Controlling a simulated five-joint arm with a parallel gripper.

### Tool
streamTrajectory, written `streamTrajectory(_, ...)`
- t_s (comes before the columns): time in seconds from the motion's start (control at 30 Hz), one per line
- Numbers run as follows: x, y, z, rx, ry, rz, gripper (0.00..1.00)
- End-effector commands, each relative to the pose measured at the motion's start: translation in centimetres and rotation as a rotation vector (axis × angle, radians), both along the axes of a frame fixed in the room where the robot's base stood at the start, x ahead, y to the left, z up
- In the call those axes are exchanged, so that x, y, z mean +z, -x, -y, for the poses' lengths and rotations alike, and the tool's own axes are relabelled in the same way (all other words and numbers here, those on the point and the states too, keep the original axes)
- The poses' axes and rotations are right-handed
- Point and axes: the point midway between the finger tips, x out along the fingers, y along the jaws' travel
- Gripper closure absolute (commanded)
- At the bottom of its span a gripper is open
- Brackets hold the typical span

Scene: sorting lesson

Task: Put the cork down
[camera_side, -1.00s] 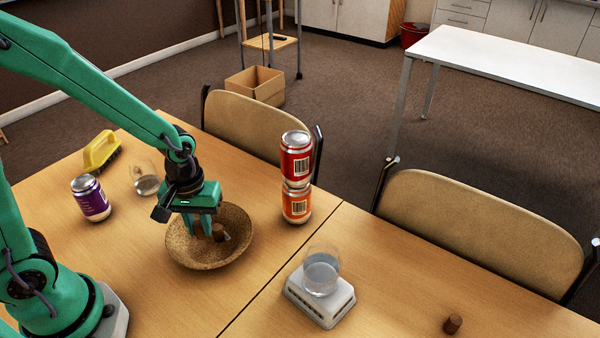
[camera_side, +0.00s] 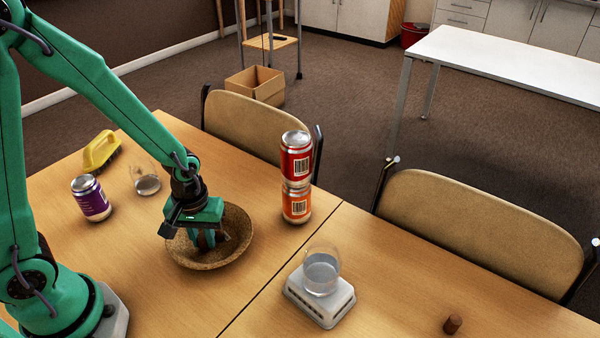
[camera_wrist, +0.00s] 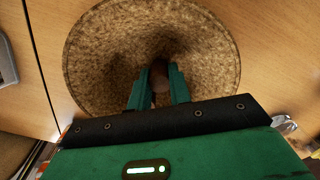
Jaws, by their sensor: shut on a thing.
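My gripper (camera_side: 207,240) is down inside the round cork-textured bowl (camera_side: 240,222). In the wrist view its two fingers (camera_wrist: 161,90) are closed on a brown cork (camera_wrist: 160,76), low over the inside of the bowl (camera_wrist: 95,60). I cannot tell whether the held cork touches the bowl. In the side view the fingers and shadow mostly hide it. A second cork (camera_side: 452,324) stands alone on the table at the lower right.
A red can (camera_side: 296,160) stands on an orange can (camera_side: 297,204) right of the bowl. A glass of water (camera_side: 321,272) sits on a white scale (camera_side: 322,305). A purple can (camera_side: 91,198), another glass (camera_side: 146,180) and a yellow brush (camera_side: 100,150) are at left.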

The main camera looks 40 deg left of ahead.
Motion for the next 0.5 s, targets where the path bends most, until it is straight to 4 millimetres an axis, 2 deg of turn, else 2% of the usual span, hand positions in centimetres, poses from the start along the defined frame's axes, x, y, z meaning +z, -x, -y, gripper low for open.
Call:
streamTrajectory(0.03,-0.14,0.04,0.00,0.000,0.000,-0.001,1.00)
streamTrajectory(0.07,-0.16,0.03,-0.01,0.000,0.000,-0.001,0.79)
streamTrajectory(0.17,-0.13,0.02,0.00,0.000,0.001,-0.001,0.59)
streamTrajectory(0.5,-0.08,0.01,0.00,0.000,0.000,0.000,0.59)
